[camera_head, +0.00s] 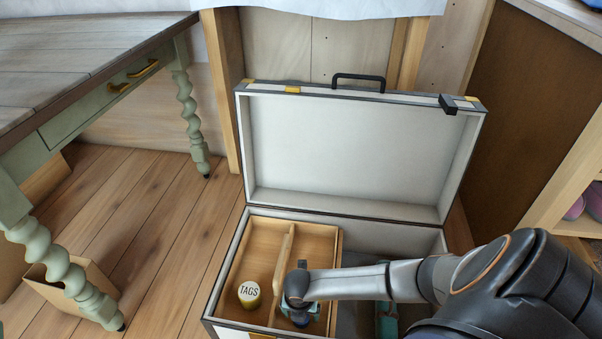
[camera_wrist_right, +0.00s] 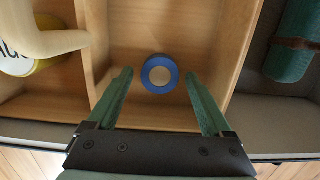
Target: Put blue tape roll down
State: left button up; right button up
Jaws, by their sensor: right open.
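The blue tape roll (camera_wrist_right: 160,74) lies in the right compartment of the wooden tray (camera_head: 262,238), inside the open case (camera_head: 345,150). In the right wrist view it sits between the fingertips of my right gripper (camera_wrist_right: 159,77), with a gap on each side. The gripper is open and points down into that compartment; it also shows in the head view (camera_head: 300,306), where it hides most of the roll. My left gripper is not in view.
A wooden divider (camera_head: 284,262) rises between the compartments. A dark green rolled item (camera_wrist_right: 291,44) with a strap lies in the case right of the tray. A green-legged table (camera_head: 75,100) stands left, with an open box (camera_head: 70,295) below. Floor between table and case is clear.

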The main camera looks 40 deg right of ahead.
pick_arm(q)
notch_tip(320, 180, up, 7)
jog(key=p, duration=0.5)
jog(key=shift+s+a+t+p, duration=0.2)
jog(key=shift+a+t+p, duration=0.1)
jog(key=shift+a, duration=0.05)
pick_arm(e)
notch_tip(320, 180, up, 11)
jog(key=shift+s+a, duration=0.45)
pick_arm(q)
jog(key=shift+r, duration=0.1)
